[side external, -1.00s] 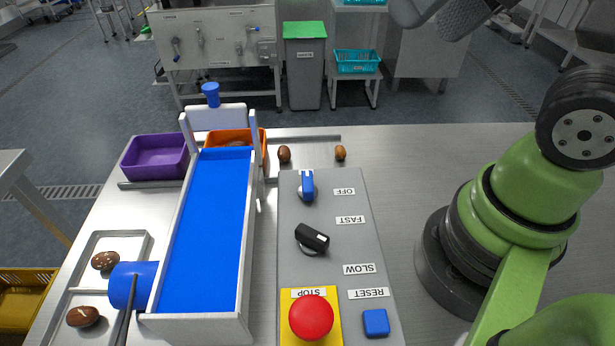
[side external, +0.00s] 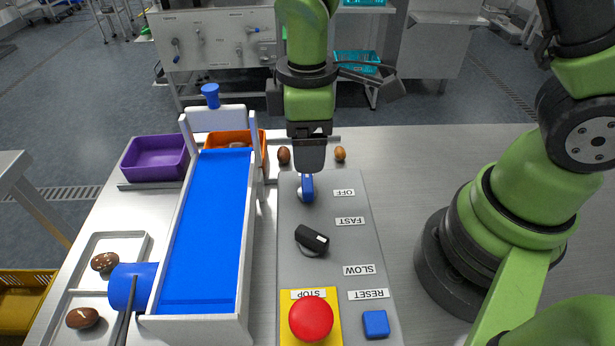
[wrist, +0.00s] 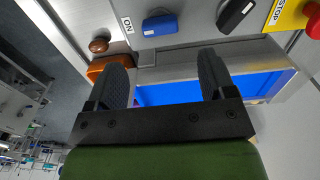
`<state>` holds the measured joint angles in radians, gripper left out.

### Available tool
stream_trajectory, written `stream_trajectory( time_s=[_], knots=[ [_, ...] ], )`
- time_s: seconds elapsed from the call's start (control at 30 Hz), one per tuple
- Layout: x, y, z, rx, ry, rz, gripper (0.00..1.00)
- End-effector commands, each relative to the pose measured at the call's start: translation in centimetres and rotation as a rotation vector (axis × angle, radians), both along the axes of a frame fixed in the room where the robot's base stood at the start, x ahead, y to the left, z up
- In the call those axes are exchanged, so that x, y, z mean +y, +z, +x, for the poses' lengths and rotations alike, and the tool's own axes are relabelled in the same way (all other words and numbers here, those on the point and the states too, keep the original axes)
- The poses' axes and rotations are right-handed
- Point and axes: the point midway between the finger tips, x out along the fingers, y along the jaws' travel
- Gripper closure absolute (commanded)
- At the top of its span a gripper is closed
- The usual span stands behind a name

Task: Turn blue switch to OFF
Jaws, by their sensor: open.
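The blue switch (side external: 307,187) is on the far part of the grey control panel (side external: 352,245). Its handle lies along the panel's length. An OFF label (side external: 344,193) is to its right in the side view. In the wrist view the blue switch (wrist: 160,25) lies in line with an ON label (wrist: 128,25) on its left. My gripper (side external: 308,168) points down above the panel's far end, apart from the switch. In the wrist view its fingers (wrist: 163,68) are spread and empty, with the switch beyond the tips.
A black knob (side external: 312,238), a red stop button (side external: 311,317) and a blue reset button (side external: 376,323) share the panel. A blue conveyor belt (side external: 208,225) runs on the left. Bare table is right of the panel.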

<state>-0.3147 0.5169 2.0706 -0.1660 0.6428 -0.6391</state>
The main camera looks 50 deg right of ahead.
Motion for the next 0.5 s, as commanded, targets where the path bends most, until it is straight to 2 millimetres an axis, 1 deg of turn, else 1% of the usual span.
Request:
stream_trajectory(
  time_s=[0.1, 0.3, 0.4, 0.5],
  knots=[
    [-0.1, -2.3, -0.1, 0.008, -0.002, -0.002, 0.23],
    [-0.1, -5.9, -0.2, 0.006, -0.004, -0.002, 0.23],
    [-0.1, -7.1, -0.1, 0.004, -0.005, -0.001, 0.23],
    [-0.1, -7.9, -0.1, 0.002, -0.005, -0.001, 0.23]
  ],
)
